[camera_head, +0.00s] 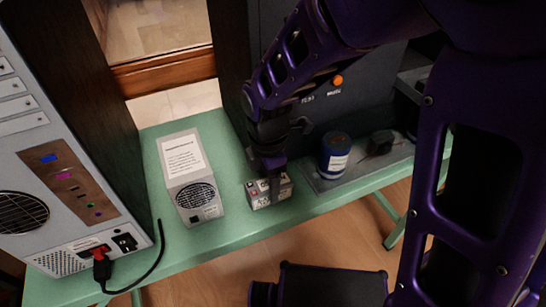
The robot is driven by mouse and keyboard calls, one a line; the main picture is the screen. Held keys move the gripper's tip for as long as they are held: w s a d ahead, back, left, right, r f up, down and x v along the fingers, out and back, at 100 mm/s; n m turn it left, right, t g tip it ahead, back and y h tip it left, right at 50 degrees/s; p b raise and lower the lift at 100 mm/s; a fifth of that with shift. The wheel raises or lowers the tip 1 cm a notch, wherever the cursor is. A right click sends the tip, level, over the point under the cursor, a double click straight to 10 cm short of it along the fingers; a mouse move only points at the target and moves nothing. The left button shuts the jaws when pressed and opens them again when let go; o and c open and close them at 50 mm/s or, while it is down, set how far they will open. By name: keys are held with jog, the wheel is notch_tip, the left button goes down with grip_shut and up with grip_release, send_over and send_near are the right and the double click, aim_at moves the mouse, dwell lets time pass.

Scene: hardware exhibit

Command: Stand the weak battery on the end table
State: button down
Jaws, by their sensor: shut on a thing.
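A small pale grey box (259,200) with a printed face, which I take for the battery, is at the front of a green table (236,222). I cannot read its label or tell whether its base touches the table. My gripper (274,187) points down onto it from above and is shut on it, hiding part of its top and front. I cannot tell whether the green table is the end table.
A power supply box (187,165) stands left of my gripper. A blue jar (334,156) is on a grey tray (322,186) to the right. A computer case (75,190) with a black cable (150,268) is at far left. A dark cabinet (345,105) stands behind.

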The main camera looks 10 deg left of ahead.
jog(key=shift+f, duration=0.4)
dwell(0.5)
jog(key=shift+c, duration=0.8)
grip_release()
jog(key=shift+f, duration=0.1)
